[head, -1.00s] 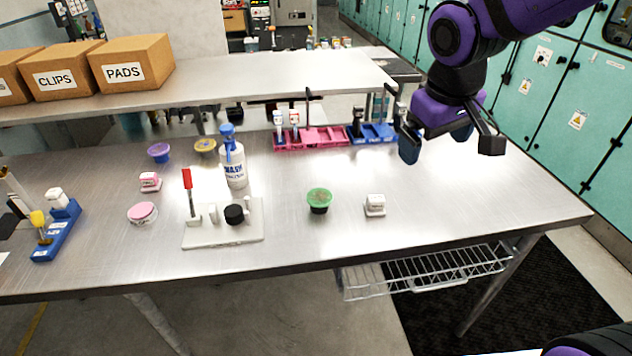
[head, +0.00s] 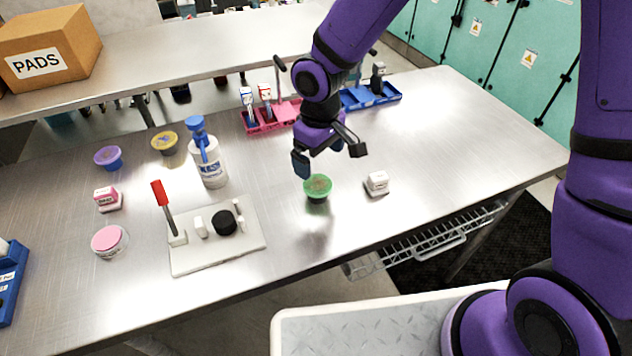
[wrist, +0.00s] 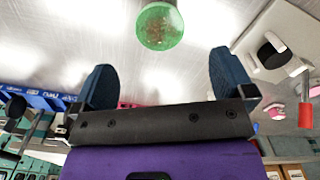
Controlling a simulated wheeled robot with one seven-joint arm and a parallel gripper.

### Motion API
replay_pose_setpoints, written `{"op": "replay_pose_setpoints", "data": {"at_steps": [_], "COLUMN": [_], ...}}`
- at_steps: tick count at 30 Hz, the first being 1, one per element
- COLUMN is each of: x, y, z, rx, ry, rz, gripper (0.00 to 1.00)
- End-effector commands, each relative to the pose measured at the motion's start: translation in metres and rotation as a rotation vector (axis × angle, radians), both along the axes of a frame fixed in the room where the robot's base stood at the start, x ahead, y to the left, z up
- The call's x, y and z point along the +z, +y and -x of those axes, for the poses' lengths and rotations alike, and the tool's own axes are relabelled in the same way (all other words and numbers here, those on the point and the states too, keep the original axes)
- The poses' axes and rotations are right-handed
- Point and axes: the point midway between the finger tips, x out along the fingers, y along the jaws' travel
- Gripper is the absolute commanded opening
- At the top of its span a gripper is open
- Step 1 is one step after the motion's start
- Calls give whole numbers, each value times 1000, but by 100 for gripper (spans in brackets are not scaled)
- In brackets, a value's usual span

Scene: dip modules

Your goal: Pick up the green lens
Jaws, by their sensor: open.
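The green lens (head: 317,187) is a round green-rimmed piece with a brownish speckled centre, seated on a dark cup-like base on the metal table. It also shows in the wrist view (wrist: 160,25), at the top, beyond the fingertips. My gripper (head: 309,166) is just above and behind the lens in the head view. In the wrist view its two dark blue fingers (wrist: 160,78) are spread wide with nothing between them. The lens appears apart from both fingers.
Pink (head: 262,126) and blue (head: 368,97) racks stand at the back.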

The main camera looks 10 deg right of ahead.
Motion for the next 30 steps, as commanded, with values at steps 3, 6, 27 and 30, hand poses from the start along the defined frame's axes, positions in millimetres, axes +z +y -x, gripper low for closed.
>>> {"op": "replay_pose_setpoints", "data": {"at_steps": [3, 6, 27, 30], "x": [-17, -25, -79, -79], "y": [0, 0, 1, 1], "z": [1, 0, -4, -4], "rx": [2, -2, -2, -2], "ry": [3, 1, -1, -1], "rz": [1, 1, -1, -1], "gripper": [100, 100, 100, 100]}}
